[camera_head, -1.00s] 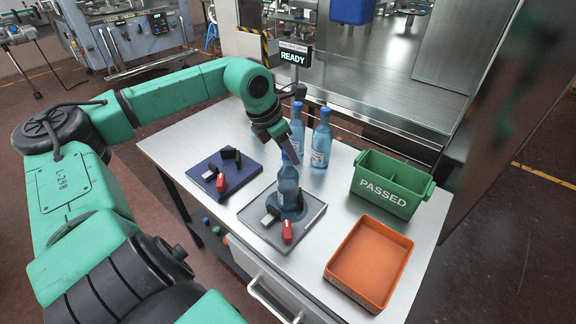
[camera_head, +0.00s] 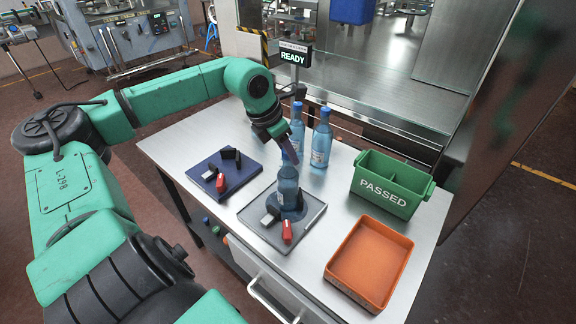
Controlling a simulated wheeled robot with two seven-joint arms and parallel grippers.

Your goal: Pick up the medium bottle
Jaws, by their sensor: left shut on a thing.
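A blue bottle (camera_head: 288,184) stands upright at the grey plate (camera_head: 262,235), with dark parts around its base. My left gripper (camera_head: 289,152) comes down over its top and is shut on it; the fingers hide its neck and cap. Two more blue bottles with pale labels, one at the back (camera_head: 297,128) and one to its right (camera_head: 321,143), stand upright behind it. The left arm partly covers the rear one. I cannot tell from size alone which bottle is the medium one. My right gripper is not in view.
A dark blue plate (camera_head: 215,186) with black and red parts lies left. A green bin marked PASSED (camera_head: 385,189) and an orange tray (camera_head: 369,262) are on the right. A READY sign (camera_head: 293,57) stands behind. The table (camera_head: 178,150) is clear at far left.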

